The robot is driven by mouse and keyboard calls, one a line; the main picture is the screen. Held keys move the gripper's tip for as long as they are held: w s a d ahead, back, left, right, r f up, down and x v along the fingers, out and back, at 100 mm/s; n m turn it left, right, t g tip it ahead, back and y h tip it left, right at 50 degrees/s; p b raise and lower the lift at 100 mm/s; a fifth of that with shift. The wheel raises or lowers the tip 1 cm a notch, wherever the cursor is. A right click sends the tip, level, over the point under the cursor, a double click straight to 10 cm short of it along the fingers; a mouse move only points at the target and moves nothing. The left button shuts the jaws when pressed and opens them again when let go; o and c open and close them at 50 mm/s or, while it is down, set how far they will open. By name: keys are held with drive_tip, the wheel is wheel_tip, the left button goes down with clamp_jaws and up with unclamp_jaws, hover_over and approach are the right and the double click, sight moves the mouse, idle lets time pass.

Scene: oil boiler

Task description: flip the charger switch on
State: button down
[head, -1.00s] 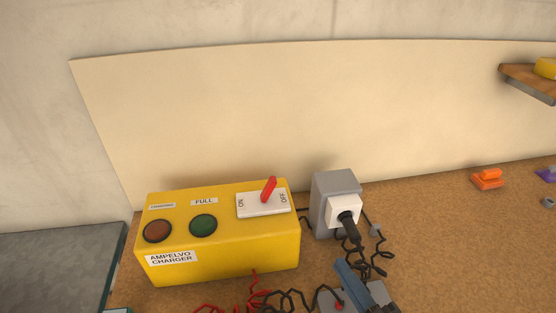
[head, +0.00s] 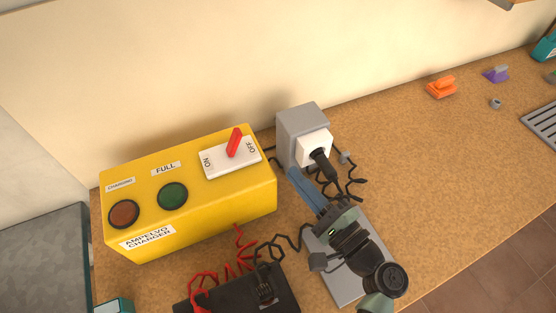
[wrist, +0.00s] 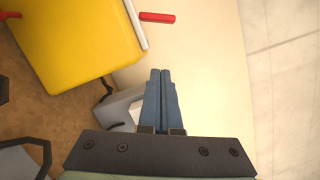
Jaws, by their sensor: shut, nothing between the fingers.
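The yellow charger (head: 222,203) stands on the bench at the left. On its top is a white plate with ON at the left and OFF at the right. The red switch lever (head: 234,142) stands up from this plate, leaning toward the OFF side. My gripper (head: 295,174) is shut and empty, to the right of the charger and in front of the grey socket box. In the wrist view the closed blue fingers (wrist: 161,75) are apart from the red lever (wrist: 157,17), which sticks out from the white plate (wrist: 136,22).
The grey socket box (head: 296,125) with a black plug (head: 322,163) stands right of the charger. Black cables and red wires lie on the bench near a dark battery (head: 250,292). Orange (head: 441,88) and purple (head: 496,74) items lie at the right. The bench between is clear.

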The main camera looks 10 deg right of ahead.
sight(254, 157)
drive_tip(key=w+a+p, duration=0.1)
drive_tip(key=w+a, duration=0.1)
drive_tip(key=w+a+r+p, duration=0.1)
drive_tip(key=w+a, duration=0.1)
drive_tip(key=a, duration=0.1)
drive_tip(key=w+a+r+p, duration=0.1)
drive_tip(key=w+a, duration=0.1)
drive_tip(key=w, duration=0.1)
drive_tip(key=shift+a+r+p, duration=0.2)
drive_tip(key=shift+r+p, duration=0.05)
drive_tip(key=shift+p, duration=0.15)
drive_tip(key=shift+s+a+r, duration=0.1)
drive_tip(key=shift+s+a, duration=0.1)
drive_tip(key=shift+a, duration=0.15)
